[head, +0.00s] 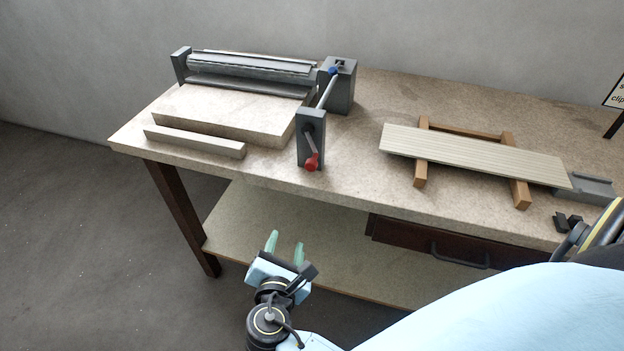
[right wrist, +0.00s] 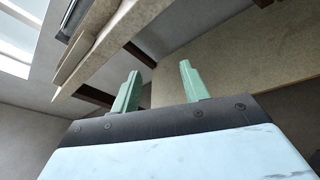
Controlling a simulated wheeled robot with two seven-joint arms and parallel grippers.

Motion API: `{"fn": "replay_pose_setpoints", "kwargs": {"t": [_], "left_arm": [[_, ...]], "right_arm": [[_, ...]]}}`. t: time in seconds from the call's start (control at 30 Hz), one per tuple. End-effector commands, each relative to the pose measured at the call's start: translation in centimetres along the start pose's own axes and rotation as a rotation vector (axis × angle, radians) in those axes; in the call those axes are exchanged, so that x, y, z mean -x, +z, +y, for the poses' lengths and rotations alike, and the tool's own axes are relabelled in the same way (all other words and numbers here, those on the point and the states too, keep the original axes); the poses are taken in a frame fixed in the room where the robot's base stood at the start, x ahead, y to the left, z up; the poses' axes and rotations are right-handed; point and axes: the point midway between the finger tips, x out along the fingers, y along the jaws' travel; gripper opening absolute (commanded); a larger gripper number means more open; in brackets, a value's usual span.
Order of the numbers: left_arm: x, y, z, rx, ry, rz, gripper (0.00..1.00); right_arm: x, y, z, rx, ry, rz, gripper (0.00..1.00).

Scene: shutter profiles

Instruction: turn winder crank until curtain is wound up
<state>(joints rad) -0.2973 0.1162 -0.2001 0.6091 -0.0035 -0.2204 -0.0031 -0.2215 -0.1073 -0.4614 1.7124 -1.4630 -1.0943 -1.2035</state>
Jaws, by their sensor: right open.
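The winder (head: 250,67) is a grey roller between end blocks at the back left of the bench. A grey curtain strip (head: 245,87) shows along its lower front. A slanted shaft (head: 327,90) with a blue joint runs from the right end block to a grey upright bracket (head: 311,120). The crank ends in a red knob (head: 312,161) that hangs low at the bracket's front. My right gripper (head: 285,243) is open and empty, below and left of the knob, in front of the bench. Its green fingers show apart in the right wrist view (right wrist: 160,72). My left gripper is not in view.
A thick pale block (head: 230,113) and a narrow bar (head: 194,141) lie before the winder. A ribbed slat panel (head: 470,155) rests on wooden supports at the right. The bench (head: 350,175) has a lower shelf (head: 290,230) and a drawer (head: 430,243).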

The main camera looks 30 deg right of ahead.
Motion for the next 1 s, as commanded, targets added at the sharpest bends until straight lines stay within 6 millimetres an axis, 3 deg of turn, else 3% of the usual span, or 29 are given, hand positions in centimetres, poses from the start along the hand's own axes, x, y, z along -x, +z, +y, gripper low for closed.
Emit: {"fn": "replay_pose_setpoints", "kwargs": {"t": [0.03,0.1,0.23,0.37,0.47,0.8,1.0], "left_arm": [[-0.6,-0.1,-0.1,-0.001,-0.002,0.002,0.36],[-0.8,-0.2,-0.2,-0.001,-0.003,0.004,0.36],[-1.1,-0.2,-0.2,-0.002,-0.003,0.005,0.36],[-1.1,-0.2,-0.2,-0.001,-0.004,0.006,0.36],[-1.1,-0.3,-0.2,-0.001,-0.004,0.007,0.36],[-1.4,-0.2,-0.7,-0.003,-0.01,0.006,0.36],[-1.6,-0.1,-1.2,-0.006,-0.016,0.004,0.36]], "right_arm": [[0.6,2.8,1.3,0.024,0.005,-0.089,0.45],[1.4,6.0,2.3,0.058,-0.006,-0.189,0.45],[2.5,9.5,3.0,0.091,-0.032,-0.294,0.45],[2.1,10.7,3.2,0.101,-0.04,-0.322,0.45],[0.7,11.2,3.1,0.101,-0.04,-0.324,0.45],[-6.1,13.3,3.0,0.101,-0.038,-0.321,0.45],[-8.8,14.1,2.9,0.102,-0.037,-0.318,0.45]]}}
